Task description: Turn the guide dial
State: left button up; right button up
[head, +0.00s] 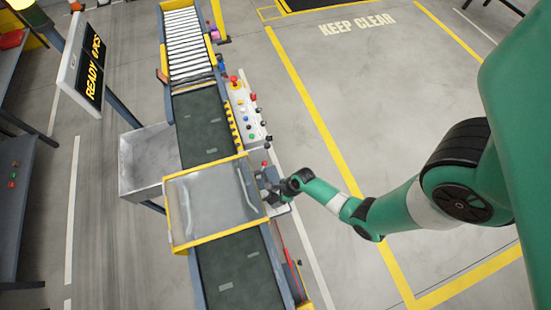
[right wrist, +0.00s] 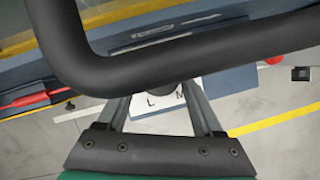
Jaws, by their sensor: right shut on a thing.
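My right gripper (head: 270,187) reaches in from the right to the conveyor's near side, beside the clear guard. In the right wrist view, its two grey fingers (right wrist: 164,92) run up to a dark round knob (right wrist: 172,87), the guide dial, and are shut on it. Most of the dial is hidden behind a thick black bar and the fingers. Under the dial is a white plate (right wrist: 150,104) with the letters L and M showing; any other marks are hidden. I cannot tell which letter the dial points to. My left gripper is in neither view.
A thick black curved bar (right wrist: 190,64) crosses the wrist view. The yellow-framed clear guard (head: 205,203) covers part of the conveyor belt (head: 208,125). A panel (head: 246,108) with several buttons stands alongside. A sign (head: 90,68) reads "READY 0 PCS". The floor at right is clear.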

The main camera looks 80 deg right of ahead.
jog(key=n+p, duration=0.1)
jog(key=n+y, duration=0.1)
jog(key=shift+d+r+n+p, duration=0.15)
jog(key=shift+r+n+p, duration=0.05)
jog(key=shift+n+p, duration=0.2)
jog(key=n+g+y+p, duration=0.1)
jog(key=n, duration=0.1)
jog(key=shift+w+d+f+n, duration=0.1)
jog(key=shift+n, duration=0.3)
jog(key=n+g, duration=0.1)
jog(key=n, duration=0.1)
jog(key=shift+w+f+n+y, duration=0.1)
jog(key=shift+f+n+y, duration=0.05)
jog(key=shift+n+y, duration=0.25)
jog(key=shift+w+d+n+g+y+b, duration=0.1)
jog(key=shift+n+g+y+b, duration=0.35)
jog(key=shift+n, duration=1.35)
jog(key=o, duration=1.4)
jog(key=shift+c, duration=0.2)
